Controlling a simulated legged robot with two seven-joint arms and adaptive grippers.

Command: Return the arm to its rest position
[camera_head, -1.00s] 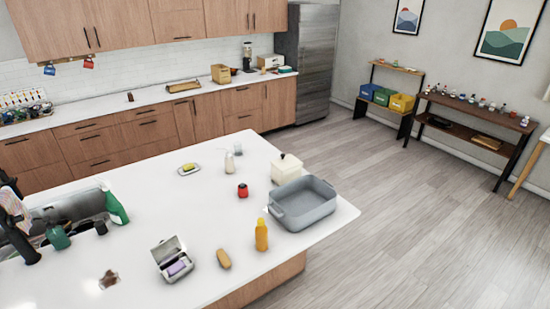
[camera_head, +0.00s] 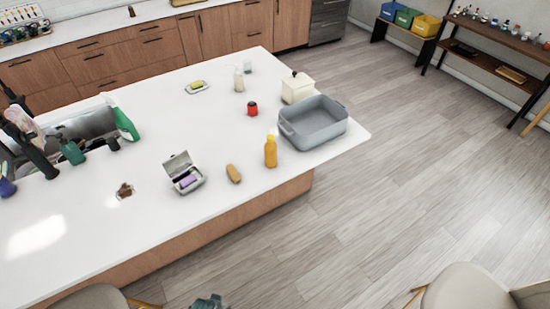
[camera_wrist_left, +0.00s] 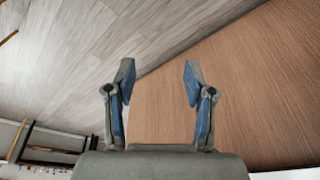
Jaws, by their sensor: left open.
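My left gripper (camera_wrist_left: 158,80) is open in the left wrist view, with two blue-grey fingers apart and nothing between them. Wood floor and a brown wood panel (camera_wrist_left: 235,75) lie beyond the fingers. In the head view only a small blue-grey piece shows at the bottom edge, and I cannot tell its jaws there. It is low in front of the island (camera_head: 90,215), apart from everything on the top. My right gripper is in neither view.
The white island top holds a grey basin (camera_head: 318,130), an orange bottle (camera_head: 270,152), an open grey box (camera_head: 184,174), a red jar (camera_head: 252,109) and a green spray bottle (camera_head: 124,122). Chairs (camera_head: 468,288) stand at the bottom edge. The floor (camera_head: 410,170) at right is clear.

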